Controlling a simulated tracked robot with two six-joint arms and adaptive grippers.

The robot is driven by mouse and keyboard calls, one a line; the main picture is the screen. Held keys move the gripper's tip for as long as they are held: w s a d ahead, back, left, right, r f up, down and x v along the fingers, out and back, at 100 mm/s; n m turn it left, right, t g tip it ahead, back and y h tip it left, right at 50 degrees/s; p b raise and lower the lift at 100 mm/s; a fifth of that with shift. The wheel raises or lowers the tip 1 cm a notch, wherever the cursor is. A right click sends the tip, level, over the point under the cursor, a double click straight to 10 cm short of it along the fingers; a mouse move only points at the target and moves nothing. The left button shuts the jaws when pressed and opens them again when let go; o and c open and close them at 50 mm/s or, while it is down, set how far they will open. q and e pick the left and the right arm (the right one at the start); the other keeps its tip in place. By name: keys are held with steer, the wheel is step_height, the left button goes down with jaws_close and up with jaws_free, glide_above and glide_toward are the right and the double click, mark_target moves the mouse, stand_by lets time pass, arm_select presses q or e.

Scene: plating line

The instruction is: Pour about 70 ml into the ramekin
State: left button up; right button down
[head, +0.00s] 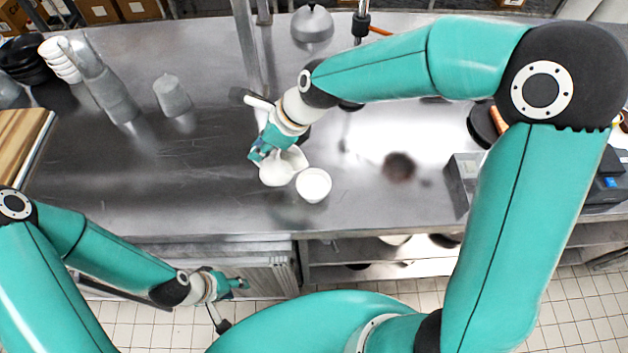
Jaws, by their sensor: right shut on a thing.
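A small white round ramekin (313,186) stands upright on the steel counter near its front edge. My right gripper (262,154) is shut on a white jug (284,168), just left of the ramekin. The jug's rim is close to the ramekin's rim; I cannot tell whether they touch. The jug's contents and any stream of liquid cannot be made out. My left gripper (238,284) is low in front of the counter's edge, away from both vessels and with nothing visible in it. It is too small to tell whether its fingers are apart.
The steel counter (230,205) is bare around the ramekin. Tall metal containers (107,92), a grey cup-shaped container (172,96) and stacked white bowls (60,60) stand at the left. A metal dome (312,24) sits at the back. A dark device (606,190) is at the right.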

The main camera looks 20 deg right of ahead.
steer(key=shift+w+a+f+g+h, duration=0.45)
steer(key=shift+a+f+g+h, duration=0.05)
steer(key=shift+a+f+h, duration=0.5)
steer(key=shift+w+a+f+g+h, duration=0.5)
steer(key=shift+a+f+h, duration=0.35)
steer(key=shift+f+h, duration=0.15)
steer(key=shift+w+a+f+g+h, duration=0.4)
steer(key=shift+a+f+g+h, duration=0.1)
steer(key=shift+a+f+h, duration=0.55)
steer(key=shift+d, duration=0.1)
